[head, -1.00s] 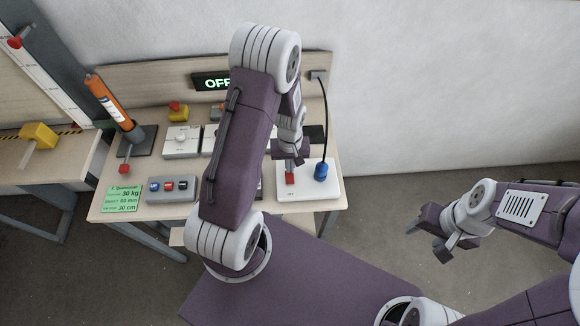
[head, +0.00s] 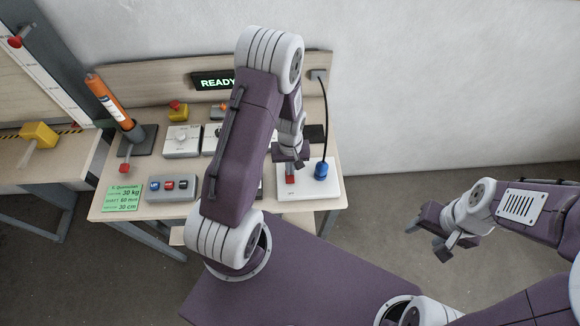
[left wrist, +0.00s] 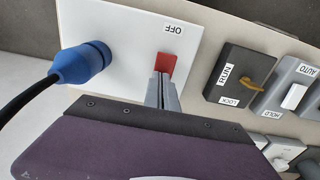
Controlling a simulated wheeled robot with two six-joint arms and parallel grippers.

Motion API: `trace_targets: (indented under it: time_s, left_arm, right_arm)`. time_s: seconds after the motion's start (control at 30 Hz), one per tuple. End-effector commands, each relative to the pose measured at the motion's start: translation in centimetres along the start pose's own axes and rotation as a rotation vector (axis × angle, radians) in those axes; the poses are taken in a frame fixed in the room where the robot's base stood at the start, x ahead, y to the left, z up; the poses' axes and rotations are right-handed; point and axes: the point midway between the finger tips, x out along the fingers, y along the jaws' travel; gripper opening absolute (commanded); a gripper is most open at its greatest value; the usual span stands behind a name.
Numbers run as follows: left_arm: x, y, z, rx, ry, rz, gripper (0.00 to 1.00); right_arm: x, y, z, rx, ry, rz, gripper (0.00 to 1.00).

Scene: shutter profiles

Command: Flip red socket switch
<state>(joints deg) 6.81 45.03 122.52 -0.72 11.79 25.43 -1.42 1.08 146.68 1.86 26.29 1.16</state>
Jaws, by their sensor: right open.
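The red socket switch (head: 289,180) sits on a white socket plate (head: 325,189) at the right end of the bench. The left wrist view shows the red switch (left wrist: 166,64) just beside an upside-down OFF label. My left gripper (head: 291,164) is over the switch. Its grey fingers (left wrist: 163,88) are together, with their tips at the red switch and seemingly touching it. The display (head: 213,81) reads READY, partly hidden by my left arm. My right gripper (head: 441,240) is open and empty, away from the bench at the right.
A blue plug (head: 321,170) with a black cable sits in the plate, close to the switch. A RUN/LOCK switch box (left wrist: 230,75) is beside the plate. A button box (head: 172,188), a green card (head: 121,198) and an orange tube (head: 108,100) stand further left.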

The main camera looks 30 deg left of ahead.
Motion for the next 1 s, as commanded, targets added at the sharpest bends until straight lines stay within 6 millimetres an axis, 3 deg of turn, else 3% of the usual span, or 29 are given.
trace_targets:
  time_s: [0.2,0.53,0.77,0.83,1.0]
  left_arm:
    - [-0.2,-0.1,1.3,0.001,-0.01,-0.004,0.0]
    - [-0.7,-0.1,1.2,0.0,-0.006,-0.003,0.0]
    - [-5.7,0.0,0.3,0.002,-0.006,-0.003,0.0]
    - [-6.1,0.0,0.2,0.003,0.0,-0.001,0.0]
    - [-10.2,0.1,0.1,0.004,0.0,0.0,0.0]
  right_arm:
    - [-0.3,0.0,0.0,0.0,0.0,0.0,0.52]
    - [-0.7,0.0,-0.1,0.0,0.0,0.0,0.52]
    - [-5.3,-0.1,-0.6,0.0,0.0,0.0,0.52]
    - [-3.5,-0.1,-0.4,0.0,0.001,0.0,0.52]
    - [-3.0,-0.1,-0.3,0.0,-0.001,0.0,0.52]
